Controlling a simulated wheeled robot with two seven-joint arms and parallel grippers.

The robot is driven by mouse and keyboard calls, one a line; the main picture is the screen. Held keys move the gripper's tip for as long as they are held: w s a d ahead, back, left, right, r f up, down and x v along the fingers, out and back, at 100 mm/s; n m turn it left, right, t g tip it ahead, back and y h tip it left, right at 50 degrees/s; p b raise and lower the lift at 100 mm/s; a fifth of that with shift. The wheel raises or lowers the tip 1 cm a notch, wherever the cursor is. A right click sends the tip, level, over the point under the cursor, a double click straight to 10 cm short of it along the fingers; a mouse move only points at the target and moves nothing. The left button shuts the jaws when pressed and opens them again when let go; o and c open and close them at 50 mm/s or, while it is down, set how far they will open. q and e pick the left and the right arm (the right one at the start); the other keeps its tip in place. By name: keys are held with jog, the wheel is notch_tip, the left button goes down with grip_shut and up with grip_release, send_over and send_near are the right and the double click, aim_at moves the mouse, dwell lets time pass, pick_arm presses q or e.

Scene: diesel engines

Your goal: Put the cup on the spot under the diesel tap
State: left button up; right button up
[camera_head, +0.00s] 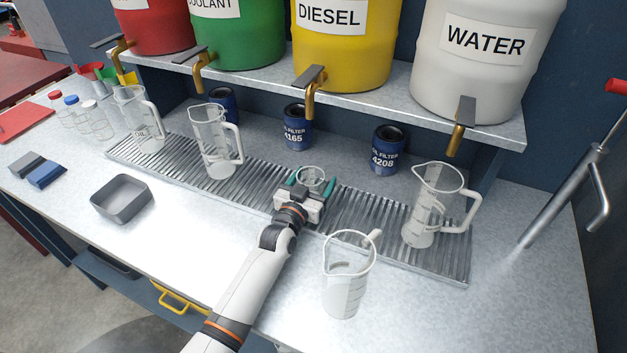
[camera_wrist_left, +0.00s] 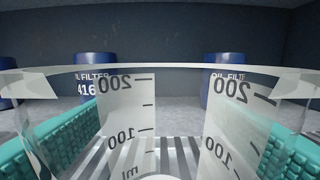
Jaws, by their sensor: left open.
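A small clear cup (camera_head: 312,176) stands on the ribbed metal grate (camera_head: 352,208), in front of the diesel tap (camera_head: 311,92) on the yellow drum (camera_head: 342,55). My left gripper (camera_head: 311,184) is open, with its teal fingers on either side of the cup. In the left wrist view the cup (camera_wrist_left: 160,120), with 100 and 200 marks, fills the space between the teal pads. Whether the pads touch it I cannot tell. The gripper body hides the cup's lower part in the head view. My right gripper is not in view.
Clear jugs stand on the grate at the left (camera_head: 215,145) and right (camera_head: 432,205). Another jug (camera_head: 346,275) stands on the worktop to the right of my left arm. Oil filters (camera_head: 297,130) stand behind the grate. A grey tray (camera_head: 121,200) lies at left.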

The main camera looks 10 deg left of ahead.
pick_arm(q)
jog(key=shift+r, duration=0.3)
jog(key=s, duration=0.4)
jog(key=s+a, duration=0.1)
jog(key=s, duration=0.3)
jog(key=s+a, duration=0.1)
jog(key=s, duration=0.2)
jog(key=shift+s+a+f+b, duration=0.1)
jog(key=shift+s+a+b, duration=0.05)
jog(key=shift+s+b, duration=0.25)
